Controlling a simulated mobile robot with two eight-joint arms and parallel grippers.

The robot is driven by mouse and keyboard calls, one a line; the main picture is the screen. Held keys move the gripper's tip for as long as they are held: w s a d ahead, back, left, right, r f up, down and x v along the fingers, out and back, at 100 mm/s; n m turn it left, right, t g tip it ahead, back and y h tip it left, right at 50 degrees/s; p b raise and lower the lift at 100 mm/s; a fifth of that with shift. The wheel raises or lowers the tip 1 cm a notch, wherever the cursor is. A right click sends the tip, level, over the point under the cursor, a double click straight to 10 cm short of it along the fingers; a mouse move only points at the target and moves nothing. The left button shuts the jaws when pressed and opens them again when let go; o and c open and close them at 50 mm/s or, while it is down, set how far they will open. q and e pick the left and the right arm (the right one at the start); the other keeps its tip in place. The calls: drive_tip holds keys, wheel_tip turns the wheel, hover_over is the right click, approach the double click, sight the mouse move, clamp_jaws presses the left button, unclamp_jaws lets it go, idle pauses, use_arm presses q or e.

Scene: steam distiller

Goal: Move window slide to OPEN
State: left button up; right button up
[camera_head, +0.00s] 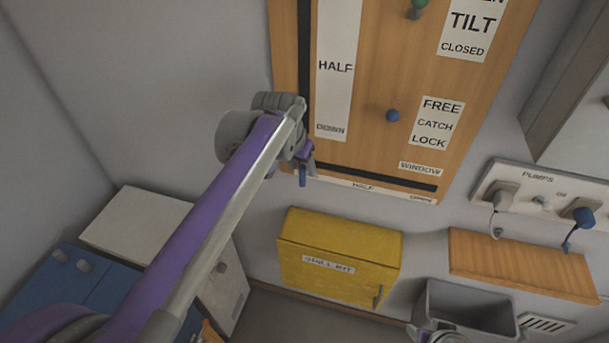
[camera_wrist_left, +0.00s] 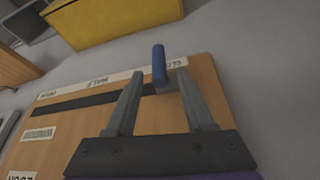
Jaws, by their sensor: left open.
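The window slide is a dark horizontal slot (camera_head: 376,178) low on the wooden board, above a strip marked HALF and OPEN, with OPEN at the right. Its blue knob (camera_head: 302,177) is at the slot's left end. In the left wrist view the knob (camera_wrist_left: 159,65) stands near the CLOSED end of the slot (camera_wrist_left: 85,102). My left gripper (camera_head: 304,166) is at the knob. Its open fingers (camera_wrist_left: 158,82) appear on either side of it; contact is not clear. Part of my right arm's end shows at the bottom edge; its fingers cannot be made out.
Above the slot are a blue catch knob (camera_head: 392,115) and a green tilt knob (camera_head: 419,4). A yellow cabinet (camera_head: 338,262) is below the board. A pumps panel (camera_head: 540,200) with plugs and a wooden shelf (camera_head: 522,265) are at the right. A grey bin (camera_head: 465,312) stands below.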

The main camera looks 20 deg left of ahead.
sight(305, 174)
use_arm(q)
drive_tip(key=shift+x, duration=2.35)
clamp_jaws()
